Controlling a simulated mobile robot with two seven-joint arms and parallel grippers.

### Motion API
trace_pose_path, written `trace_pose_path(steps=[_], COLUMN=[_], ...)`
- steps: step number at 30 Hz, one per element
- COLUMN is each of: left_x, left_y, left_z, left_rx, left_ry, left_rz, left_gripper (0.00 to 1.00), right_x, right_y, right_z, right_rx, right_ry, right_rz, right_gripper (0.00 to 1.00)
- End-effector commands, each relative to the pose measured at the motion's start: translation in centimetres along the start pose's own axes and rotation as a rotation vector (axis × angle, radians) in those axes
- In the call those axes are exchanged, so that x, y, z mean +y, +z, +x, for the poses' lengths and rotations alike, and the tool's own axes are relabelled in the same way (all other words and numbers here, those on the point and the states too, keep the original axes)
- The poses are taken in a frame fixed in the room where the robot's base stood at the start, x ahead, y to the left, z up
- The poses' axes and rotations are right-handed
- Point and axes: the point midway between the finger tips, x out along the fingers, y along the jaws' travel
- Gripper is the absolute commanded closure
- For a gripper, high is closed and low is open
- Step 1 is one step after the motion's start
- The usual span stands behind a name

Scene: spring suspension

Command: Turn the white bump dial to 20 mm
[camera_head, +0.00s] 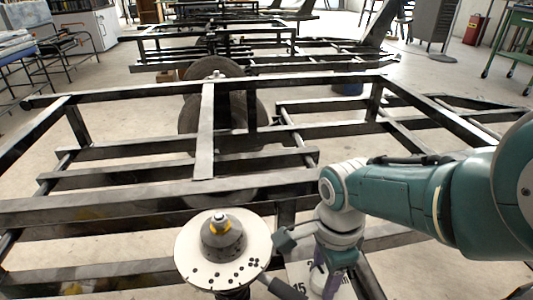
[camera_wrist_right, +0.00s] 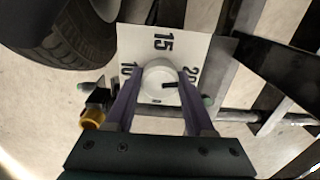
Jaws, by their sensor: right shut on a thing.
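The white dial (camera_wrist_right: 157,76) is a round knob on a white plate (camera_wrist_right: 136,40) in the right wrist view. The plate is marked 10 at left, 15 at top and 20 at right. A short black mark on the knob points right, towards the 20 side; the fingers partly cover the numbers. My right gripper (camera_wrist_right: 158,82) is shut on the dial, one purple finger on each side. In the head view my right gripper (camera_head: 325,280) is low at centre right, over the plate (camera_head: 300,272), and hides the knob. My left gripper is not in view.
A white round plate (camera_head: 190,250) with a grey, yellow-topped mount (camera_head: 222,236) stands just left of my right gripper. Black steel frames (camera_head: 120,175) fill the middle. A tyre (camera_wrist_right: 65,35) and a brass-coloured fitting (camera_wrist_right: 92,118) sit left of the dial in the wrist view.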

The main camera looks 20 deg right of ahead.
Motion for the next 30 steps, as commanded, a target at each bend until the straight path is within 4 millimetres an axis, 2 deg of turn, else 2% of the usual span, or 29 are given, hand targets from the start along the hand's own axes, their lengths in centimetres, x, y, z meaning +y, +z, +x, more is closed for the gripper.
trace_pose_path(steps=[12, 29, 30], left_x=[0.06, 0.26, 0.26], left_y=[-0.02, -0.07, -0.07], left_z=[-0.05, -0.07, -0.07], left_rx=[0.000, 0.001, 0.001], left_ry=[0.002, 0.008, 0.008], left_rz=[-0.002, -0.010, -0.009], left_gripper=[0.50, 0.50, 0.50], right_x=[0.00, 0.01, 0.00], right_y=[-0.05, -0.03, -0.03], right_z=[-0.04, -0.06, -0.07], right_rx=[0.002, 0.001, 0.001], right_ry=[-0.001, 0.000, 0.000], right_rz=[0.198, 0.231, 0.231], right_gripper=[1.00, 1.00, 0.44])
